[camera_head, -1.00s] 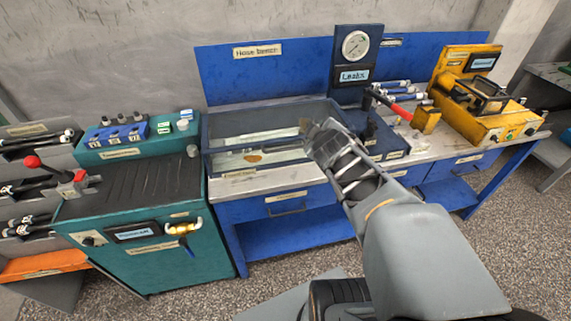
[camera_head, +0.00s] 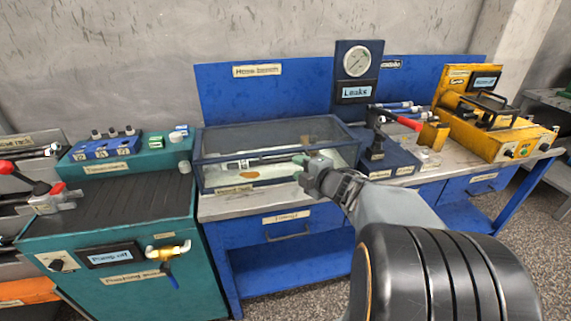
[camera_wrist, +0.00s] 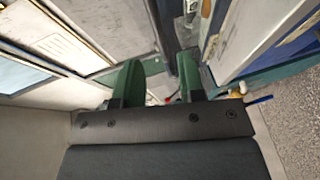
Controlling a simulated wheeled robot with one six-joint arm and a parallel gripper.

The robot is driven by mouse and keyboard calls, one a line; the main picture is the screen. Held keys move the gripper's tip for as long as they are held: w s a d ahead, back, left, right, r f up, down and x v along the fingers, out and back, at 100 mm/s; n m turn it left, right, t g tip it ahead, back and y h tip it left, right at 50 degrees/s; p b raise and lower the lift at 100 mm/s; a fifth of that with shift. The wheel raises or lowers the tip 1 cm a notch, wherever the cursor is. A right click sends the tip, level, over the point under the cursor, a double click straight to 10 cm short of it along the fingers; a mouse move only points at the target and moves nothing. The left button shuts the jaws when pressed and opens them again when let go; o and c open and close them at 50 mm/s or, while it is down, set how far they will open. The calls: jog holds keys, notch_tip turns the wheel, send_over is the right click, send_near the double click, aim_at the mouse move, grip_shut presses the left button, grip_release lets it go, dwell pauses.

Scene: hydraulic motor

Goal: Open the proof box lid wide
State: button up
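The proof box (camera_head: 225,183) is a clear box with a dark blue frame on the blue bench. Its clear lid (camera_head: 265,135) lies over the top and looks shut. A pale tray area with a rod and an orange-brown patch shows inside. My gripper (camera_head: 304,170) is at the box's front right, by its front upper edge; I cannot tell whether it touches. In the wrist view, my gripper's green fingers (camera_wrist: 158,80) stand apart with a gap between them, and I see nothing clearly held.
A gauge panel marked Leaks (camera_head: 356,72) stands right of the box, near a red-handled lever (camera_head: 398,118). A yellow machine (camera_head: 490,125) is farther right. A teal cabinet (camera_head: 110,225) with a brass valve (camera_head: 168,250) adjoins on the left.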

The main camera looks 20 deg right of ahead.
aim_at(287, 161)
jog(key=shift+b+x, duration=0.45)
jog(key=shift+x, duration=3.1)
grip_shut()
